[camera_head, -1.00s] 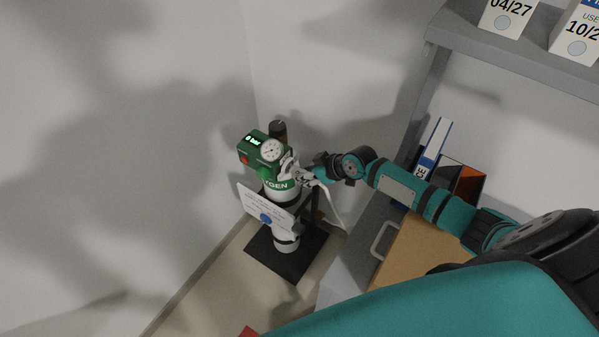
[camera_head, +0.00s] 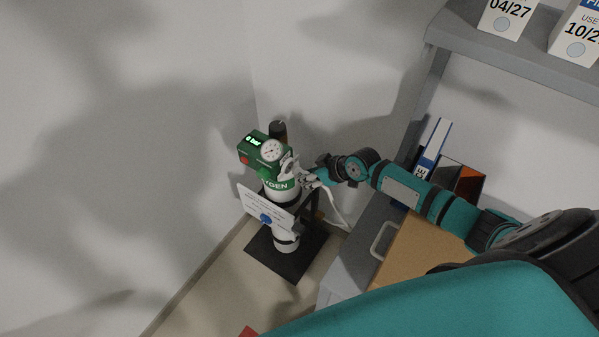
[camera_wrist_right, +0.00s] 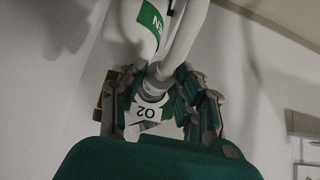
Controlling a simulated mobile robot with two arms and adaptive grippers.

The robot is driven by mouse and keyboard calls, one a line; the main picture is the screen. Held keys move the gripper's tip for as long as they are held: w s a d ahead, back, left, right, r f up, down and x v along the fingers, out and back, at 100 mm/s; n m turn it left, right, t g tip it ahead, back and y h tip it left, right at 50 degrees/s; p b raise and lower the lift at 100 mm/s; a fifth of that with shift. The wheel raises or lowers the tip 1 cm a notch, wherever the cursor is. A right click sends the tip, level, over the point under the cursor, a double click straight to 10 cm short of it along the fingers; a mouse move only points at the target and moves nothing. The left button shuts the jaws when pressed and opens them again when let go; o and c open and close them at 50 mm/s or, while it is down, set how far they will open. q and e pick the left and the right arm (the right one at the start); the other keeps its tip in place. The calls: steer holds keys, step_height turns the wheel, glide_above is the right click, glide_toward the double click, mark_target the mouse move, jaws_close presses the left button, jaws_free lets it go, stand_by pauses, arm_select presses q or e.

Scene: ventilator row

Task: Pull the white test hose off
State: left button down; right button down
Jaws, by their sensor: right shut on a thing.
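The oxygen cylinder (camera_head: 285,240) is white with a green band and stands in the corner. On top is a green regulator (camera_head: 252,150) with a round gauge (camera_head: 270,150) and a lit display that seems to read 0 bar. My right gripper (camera_head: 303,180) is beside the regulator's right side. The white hose (camera_head: 335,210) hangs in a curve right of the cylinder. In the right wrist view, the gripper (camera_wrist_right: 160,100) is shut around the hose's end (camera_wrist_right: 155,82), near an O2 label (camera_wrist_right: 148,112). Whether the end still sits on an outlet is hidden. My left gripper is out of view.
The cylinder is on a dark base plate (camera_head: 262,258) with a white sign (camera_head: 265,208) in front. Walls stand close behind and left. A cabinet with a handle (camera_head: 383,240), a grey shelf (camera_head: 510,55) and binders (camera_head: 432,145) are on the right.

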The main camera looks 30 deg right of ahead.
steer(key=shift+s+d+p, duration=0.2)
steer(key=shift+s+d, duration=0.15)
steer(key=shift+s, duration=0.2)
steer(key=shift+s+d+p, duration=0.15)
steer(key=shift+s+d, duration=0.2)
steer(key=shift+s, duration=0.2)
stand_by(0.9)
steer(key=shift+s+d+p, duration=0.15)
steer(key=shift+s+d, duration=0.25)
steer(key=shift+s, duration=0.3)
steer(key=shift+s+d+p, duration=0.1)
steer(key=shift+s+d, duration=0.25)
steer(key=shift+s, duration=0.3)
steer(key=shift+s+d+p, duration=0.15)
steer(key=shift+s+d, duration=0.25)
steer(key=shift+s, duration=0.3)
